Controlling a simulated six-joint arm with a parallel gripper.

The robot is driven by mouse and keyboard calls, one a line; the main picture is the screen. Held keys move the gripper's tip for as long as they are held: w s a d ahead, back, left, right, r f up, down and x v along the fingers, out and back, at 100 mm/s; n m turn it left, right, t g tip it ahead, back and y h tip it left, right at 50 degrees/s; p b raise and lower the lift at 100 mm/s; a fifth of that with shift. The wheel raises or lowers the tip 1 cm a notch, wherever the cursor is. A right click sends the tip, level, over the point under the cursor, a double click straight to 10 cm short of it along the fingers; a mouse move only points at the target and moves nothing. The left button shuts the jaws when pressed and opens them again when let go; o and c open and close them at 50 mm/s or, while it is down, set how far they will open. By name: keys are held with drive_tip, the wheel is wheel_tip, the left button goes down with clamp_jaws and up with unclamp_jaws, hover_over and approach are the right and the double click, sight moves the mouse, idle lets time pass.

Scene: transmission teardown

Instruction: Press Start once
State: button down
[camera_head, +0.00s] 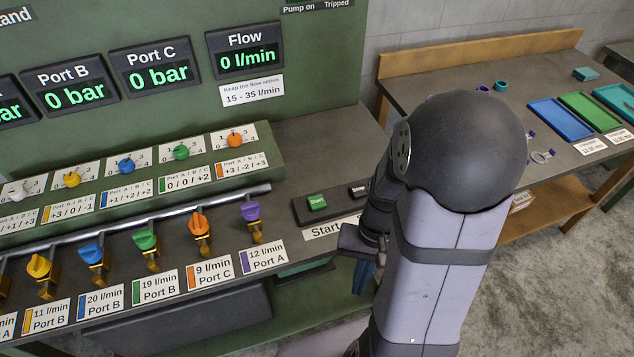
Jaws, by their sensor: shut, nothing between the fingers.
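The green Start button (317,202) sits on a dark control box at the right end of the green test stand's bench. My gripper (347,240) is shut and empty. It shows in front of the box, a little below and right of the Start button in the picture, and covers part of the Start/Stop label. My gripper appears apart from the Start button; its height above the bench is hard to tell.
Displays read Port B (75,96) 0 bar, Port C (159,76) 0 bar and Flow (246,60) 0 l/min. Coloured knobs and valves, such as the purple valve (250,211), line the bench left of the box. A wooden-edged table with blue (560,119) and green trays stands at right.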

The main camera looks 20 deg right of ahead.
drive_tip(key=w+a+r+m+t+y+p, duration=0.25)
drive_tip(key=w+r+m+p, duration=0.2)
drive_tip(key=r+p, duration=0.45)
drive_tip(key=w+r+m+t+y, duration=0.1)
drive_tip(key=w+r+m+t, duration=0.2)
drive_tip(key=w, duration=0.5)
drive_tip(key=w+d+r+m+t, duration=0.1)
drive_tip(key=w+r+m+t, duration=0.2)
drive_tip(key=w, duration=0.6)
drive_tip(key=shift+d+m+y+p, duration=0.25)
drive_tip(key=shift+m+y+p, duration=0.1)
drive_tip(key=shift+m, duration=0.7)
drive_tip(key=shift+t, duration=0.25)
drive_tip(key=b, duration=0.6)
hover_over(322, 203)
wheel_tip(322, 203, down, 7)
drive_tip(key=shift+f, duration=0.15)
drive_tip(key=shift+f+b, duration=0.65)
drive_tip(key=shift+f, duration=0.05)
